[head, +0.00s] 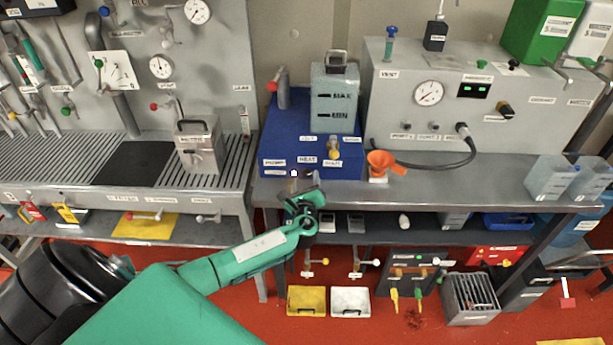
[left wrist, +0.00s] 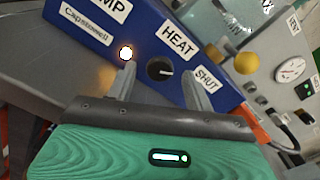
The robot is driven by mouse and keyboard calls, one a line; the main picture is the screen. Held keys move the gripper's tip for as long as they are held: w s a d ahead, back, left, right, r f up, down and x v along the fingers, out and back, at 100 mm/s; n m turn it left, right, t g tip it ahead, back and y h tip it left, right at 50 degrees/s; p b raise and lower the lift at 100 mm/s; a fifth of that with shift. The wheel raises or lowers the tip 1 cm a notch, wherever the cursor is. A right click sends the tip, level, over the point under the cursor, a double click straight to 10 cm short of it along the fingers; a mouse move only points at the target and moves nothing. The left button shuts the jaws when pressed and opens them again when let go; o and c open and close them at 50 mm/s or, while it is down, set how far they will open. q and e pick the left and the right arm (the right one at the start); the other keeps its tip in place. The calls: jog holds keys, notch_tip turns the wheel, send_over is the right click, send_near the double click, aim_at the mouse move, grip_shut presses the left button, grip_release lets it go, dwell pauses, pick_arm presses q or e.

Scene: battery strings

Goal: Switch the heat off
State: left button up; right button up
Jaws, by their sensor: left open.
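The blue unit (head: 281,135) stands on the bench and carries a white HEAT label (head: 307,160) on its front. In the left wrist view the HEAT label (left wrist: 178,41) sits above a round black knob (left wrist: 160,69) with a light pointer mark. A small round lamp (left wrist: 126,53) left of the knob is lit; the lamp also shows in the head view (head: 294,173). My left gripper (left wrist: 159,78) is open, its two fingers on either side of the knob as seen from the wrist; I cannot tell whether they touch it. My right gripper is not in view.
A MAX/MIN tank (head: 335,100) stands on the blue unit, with a yellow knob (left wrist: 246,63) to the right of the SHUT label.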

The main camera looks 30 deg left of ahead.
pick_arm(q)
jog(key=shift+w+a, duration=0.35)
jog(key=shift+w, duration=0.3)
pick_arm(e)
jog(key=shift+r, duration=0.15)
pick_arm(q)
jog(key=shift+c, duration=0.4)
